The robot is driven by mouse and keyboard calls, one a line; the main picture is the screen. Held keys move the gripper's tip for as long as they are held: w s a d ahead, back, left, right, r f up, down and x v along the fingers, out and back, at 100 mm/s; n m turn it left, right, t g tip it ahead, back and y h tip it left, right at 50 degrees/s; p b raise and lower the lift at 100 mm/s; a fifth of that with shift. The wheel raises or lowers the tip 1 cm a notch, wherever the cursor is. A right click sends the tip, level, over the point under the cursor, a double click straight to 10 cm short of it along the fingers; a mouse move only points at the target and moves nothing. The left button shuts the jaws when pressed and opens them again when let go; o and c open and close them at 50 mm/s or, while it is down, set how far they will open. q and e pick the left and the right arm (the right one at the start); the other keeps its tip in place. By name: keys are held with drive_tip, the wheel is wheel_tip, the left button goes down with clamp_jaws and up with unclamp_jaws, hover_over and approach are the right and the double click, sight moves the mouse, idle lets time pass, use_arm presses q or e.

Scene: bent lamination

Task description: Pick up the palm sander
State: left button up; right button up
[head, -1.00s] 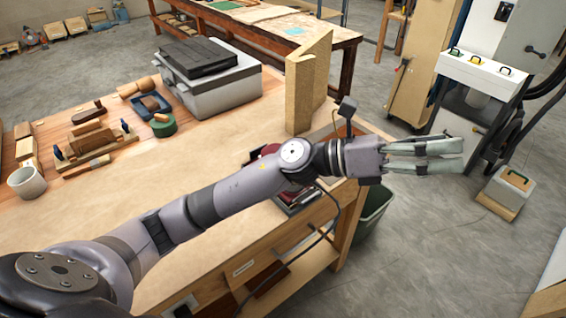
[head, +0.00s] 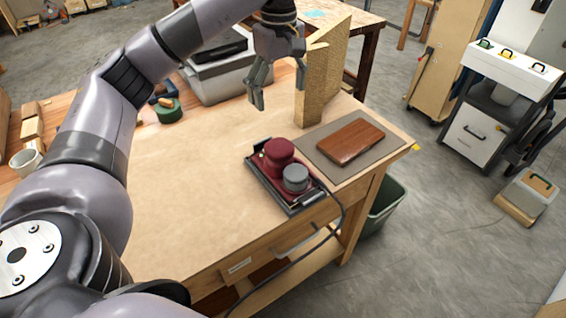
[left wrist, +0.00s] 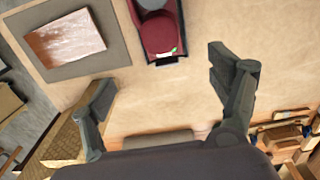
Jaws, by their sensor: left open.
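The palm sander (head: 277,156) is dark red with a grey round part, and sits in a black tray (head: 294,208) near the front right of the workbench. A dark cord runs from it over the bench's front edge. My left gripper (head: 259,99) is open and empty, pointing down above the bench, behind the sander in the head view. In the left wrist view the sander (left wrist: 161,32) shows at the top middle, beyond the spread fingers (left wrist: 165,90) and apart from them. My right gripper is in neither view.
A brown wooden block (head: 350,142) lies on a grey mat (head: 318,152) right of the sander. A tall angled wooden piece (head: 318,80) stands close to my left gripper. A grey case (head: 222,82) is behind. The bench's middle (head: 190,180) is clear.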

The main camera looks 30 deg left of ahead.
use_arm(q)
hover_over(281, 147)
wheel_tip(281, 147, down, 11)
drive_tip(key=shift+a+p, duration=0.15)
drive_tip(key=shift+p, duration=0.25)
drive_tip(key=shift+f+p, duration=0.4)
drive_tip(key=shift+f, duration=0.2)
wheel_tip(281, 147, down, 4)
drive_tip(key=shift+r+p, duration=0.2)
drive_tip(key=shift+p, duration=0.5)
drive_tip(key=shift+f, duration=0.35)
drive_tip(key=shift+c, duration=0.2)
drive_tip(key=c, duration=1.6)
drive_tip(key=shift+w+r, duration=0.1)
drive_tip(key=shift+r, duration=0.05)
